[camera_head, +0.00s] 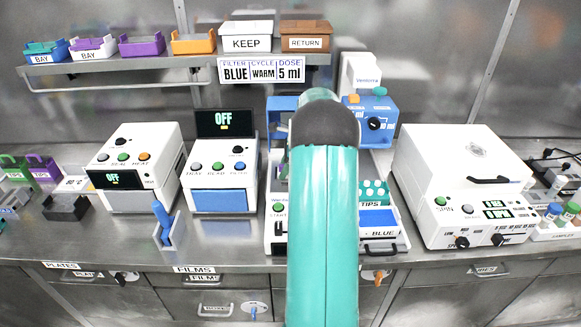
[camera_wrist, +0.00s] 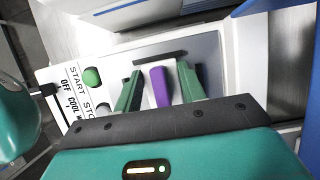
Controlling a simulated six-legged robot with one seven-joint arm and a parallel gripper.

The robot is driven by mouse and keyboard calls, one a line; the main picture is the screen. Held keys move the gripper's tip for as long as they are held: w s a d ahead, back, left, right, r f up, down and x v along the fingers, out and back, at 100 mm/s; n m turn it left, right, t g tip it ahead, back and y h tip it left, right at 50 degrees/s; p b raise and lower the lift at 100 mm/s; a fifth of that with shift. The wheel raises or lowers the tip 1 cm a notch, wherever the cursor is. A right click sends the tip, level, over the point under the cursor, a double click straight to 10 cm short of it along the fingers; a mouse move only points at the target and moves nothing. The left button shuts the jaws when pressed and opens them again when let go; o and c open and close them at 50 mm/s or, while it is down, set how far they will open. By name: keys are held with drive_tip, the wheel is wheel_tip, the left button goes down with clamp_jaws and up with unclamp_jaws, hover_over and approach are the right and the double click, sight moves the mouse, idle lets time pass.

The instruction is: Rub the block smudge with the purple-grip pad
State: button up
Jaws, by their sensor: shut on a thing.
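In the wrist view my gripper (camera_wrist: 160,88) is shut on the purple grip (camera_wrist: 159,87) of the pad, which stands between its two green fingers. The pad's lower part is hard to make out. Whether the pad touches the surface is not clear. In the head view my arm hides the gripper and pad.
The white machine (camera_head: 277,236) shows partly beside my arm. A blue-topped device (camera_head: 372,120) stands behind, and a tips and BLUE drawer unit (camera_head: 382,225) is close on the right. A large white SPIN machine (camera_head: 465,180) is farther right. White boxes with OFF displays (camera_head: 222,122) stand left.

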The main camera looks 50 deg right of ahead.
drive_tip(key=shift+w+a, duration=0.4)
drive_tip(key=shift+w, duration=0.05)
drive_tip(key=shift+w+a+r, duration=0.1)
drive_tip(key=shift+w+a, duration=0.1)
drive_tip(key=shift+c, duration=0.6)
drive_tip(key=shift+s+d, duration=1.25)
drive_tip(key=shift+s, duration=0.15)
drive_tip(key=shift+c, duration=0.2)
drive_tip(key=shift+s+d, duration=1.25)
drive_tip(key=shift+s, duration=0.15)
drive_tip(key=shift+f, duration=0.25)
drive_tip(key=shift+a, duration=0.1)
